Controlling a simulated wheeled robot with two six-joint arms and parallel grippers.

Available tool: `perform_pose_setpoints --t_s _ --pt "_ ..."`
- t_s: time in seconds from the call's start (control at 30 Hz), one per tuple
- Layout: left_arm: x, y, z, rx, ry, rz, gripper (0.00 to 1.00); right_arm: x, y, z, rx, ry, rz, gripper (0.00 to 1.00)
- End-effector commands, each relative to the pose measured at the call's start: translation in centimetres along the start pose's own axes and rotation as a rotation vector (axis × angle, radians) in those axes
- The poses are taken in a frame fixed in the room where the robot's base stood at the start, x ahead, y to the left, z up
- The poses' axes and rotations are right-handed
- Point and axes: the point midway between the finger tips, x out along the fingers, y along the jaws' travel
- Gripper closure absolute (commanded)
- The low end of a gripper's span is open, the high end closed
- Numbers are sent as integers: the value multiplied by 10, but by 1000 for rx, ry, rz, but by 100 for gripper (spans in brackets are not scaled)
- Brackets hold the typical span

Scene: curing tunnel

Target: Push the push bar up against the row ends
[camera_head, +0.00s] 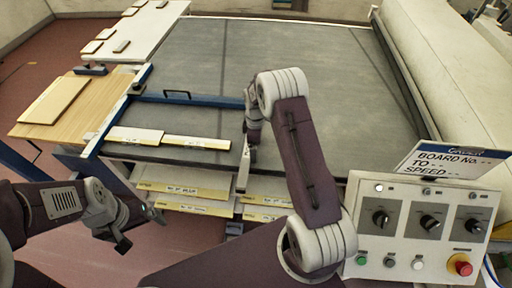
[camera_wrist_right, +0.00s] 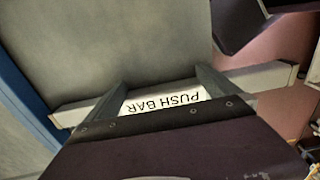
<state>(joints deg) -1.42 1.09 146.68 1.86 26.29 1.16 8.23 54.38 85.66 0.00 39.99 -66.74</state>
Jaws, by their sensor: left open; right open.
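The push bar (camera_wrist_right: 274,76) is a pale bar with a white PUSH BAR label, upside down in the right wrist view. In the head view a pale bar (camera_head: 243,168) shows at the right end of the row of boards, partly hidden by my right arm. My right gripper (camera_wrist_right: 162,80) is open, its two fingers spread on either side of the label. Whether they touch the bar is unclear. Two pale boards with yellow edges (camera_head: 196,142) lie in a row along the table's front edge. My left gripper (camera_head: 138,228) is open and empty, low in front of the table.
The dark table (camera_head: 300,50) is mostly clear behind the row. A blue rail (camera_head: 205,100) with a black handle crosses behind the boards. More boards lie on the shelf below (camera_head: 190,179). A control panel (camera_head: 415,225) with a sign stands at right, beside a large white roller cover (camera_head: 440,60).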

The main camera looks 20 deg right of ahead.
Motion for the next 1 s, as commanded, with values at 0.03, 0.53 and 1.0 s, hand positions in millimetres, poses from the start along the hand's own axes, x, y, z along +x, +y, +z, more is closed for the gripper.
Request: perform_pose_setpoints --t_s 0.03,0.53,1.0 --pt "0 0 0 0 0 0 6 0 0 -2 0 1 0 0" --pt "0 0 0 0 0 0 6 0 0 -14 -1 1 1 0" --pt "1 0 0 0 0 0 6 0 0 -26 -1 1 1 0"
